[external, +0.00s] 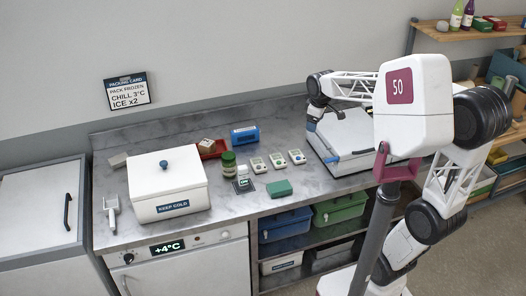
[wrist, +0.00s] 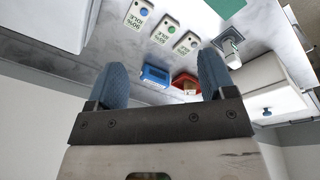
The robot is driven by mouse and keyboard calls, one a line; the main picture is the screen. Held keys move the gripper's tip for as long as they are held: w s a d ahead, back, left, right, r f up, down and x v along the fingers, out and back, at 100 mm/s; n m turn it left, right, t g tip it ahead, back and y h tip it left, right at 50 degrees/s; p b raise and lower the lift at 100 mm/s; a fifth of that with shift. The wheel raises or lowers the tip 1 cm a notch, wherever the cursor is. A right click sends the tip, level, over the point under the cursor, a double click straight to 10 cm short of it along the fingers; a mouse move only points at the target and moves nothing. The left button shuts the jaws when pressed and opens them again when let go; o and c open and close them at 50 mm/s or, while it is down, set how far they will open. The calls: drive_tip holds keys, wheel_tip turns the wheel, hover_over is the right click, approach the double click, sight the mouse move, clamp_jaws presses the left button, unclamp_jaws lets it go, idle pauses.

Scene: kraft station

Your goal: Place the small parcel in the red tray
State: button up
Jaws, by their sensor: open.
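My gripper (external: 311,124) is above the counter by the left edge of the large white case, well right of the tray. In the wrist view my gripper (wrist: 162,85) has its two blue fingers wide apart with nothing between them.
A blue box (external: 245,135) stands right of the tray.

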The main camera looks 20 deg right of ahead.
drive_tip(key=s+d+f+m, duration=0.2)
drive_tip(key=s+d+m, duration=0.1)
drive_tip(key=s, duration=0.4)
drive_tip(key=s+d+f+m, duration=0.2)
drive_tip(key=s+d+m, duration=0.1)
drive_tip(key=s, duration=0.4)
drive_tip(key=s+d+f+m, duration=0.2)
drive_tip(key=s+m, duration=0.1)
drive_tip(key=s, duration=0.4)
drive_tip(key=shift+s+d+f+t, duration=0.35)
drive_tip(key=shift+d+f+t, duration=0.05)
